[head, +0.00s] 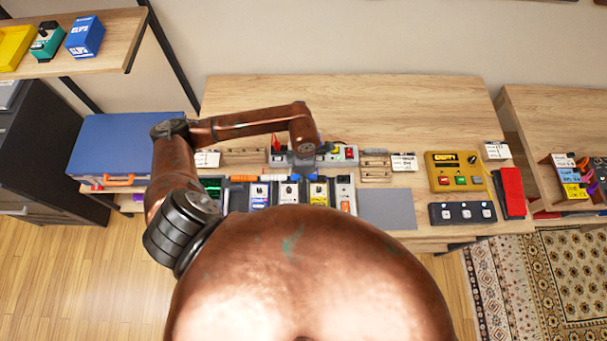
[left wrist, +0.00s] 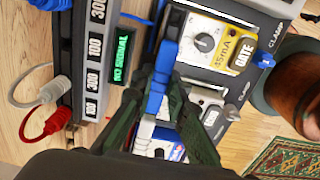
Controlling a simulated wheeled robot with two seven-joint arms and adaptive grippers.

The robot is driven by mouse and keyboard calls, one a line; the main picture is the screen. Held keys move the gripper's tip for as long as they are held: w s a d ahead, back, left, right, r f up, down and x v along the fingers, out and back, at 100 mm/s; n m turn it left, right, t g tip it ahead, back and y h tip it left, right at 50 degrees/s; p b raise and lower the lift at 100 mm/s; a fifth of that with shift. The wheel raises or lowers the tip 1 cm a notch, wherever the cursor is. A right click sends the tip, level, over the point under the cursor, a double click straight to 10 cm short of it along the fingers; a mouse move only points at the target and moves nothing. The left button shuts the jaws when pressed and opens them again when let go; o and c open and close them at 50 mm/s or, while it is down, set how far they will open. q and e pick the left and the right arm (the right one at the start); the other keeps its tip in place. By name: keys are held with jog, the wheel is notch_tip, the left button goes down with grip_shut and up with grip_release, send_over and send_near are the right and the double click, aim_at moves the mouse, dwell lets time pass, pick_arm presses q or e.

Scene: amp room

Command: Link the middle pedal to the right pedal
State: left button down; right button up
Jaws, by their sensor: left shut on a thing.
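My left gripper (left wrist: 168,98) is shut on a blue cable plug (left wrist: 157,88) in the left wrist view. A yellow pedal (left wrist: 208,42) marked GATE lies just beyond the plug, with a white pedal beside it, partly hidden by a finger. I cannot tell whether the held plug touches a pedal. Another blue plug (left wrist: 263,60) shows at the yellow pedal's far side. In the head view, a row holds a white pedal (head: 289,193), a yellow pedal (head: 318,193) and another pale pedal (head: 345,193). My left wrist hangs above this row and hides the fingertips. My right gripper is not in view.
A power unit (left wrist: 95,60) with numbered outlets and a green NO SIGNAL display (left wrist: 122,56) stand close to the gripper.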

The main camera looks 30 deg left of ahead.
pick_arm(q)
jog(key=c, duration=1.8)
grip_release()
jog(key=o, duration=0.4)
jog(key=shift+r, duration=0.2)
jog(key=shift+r+p, duration=1.7)
jog(key=shift+r, duration=1.65)
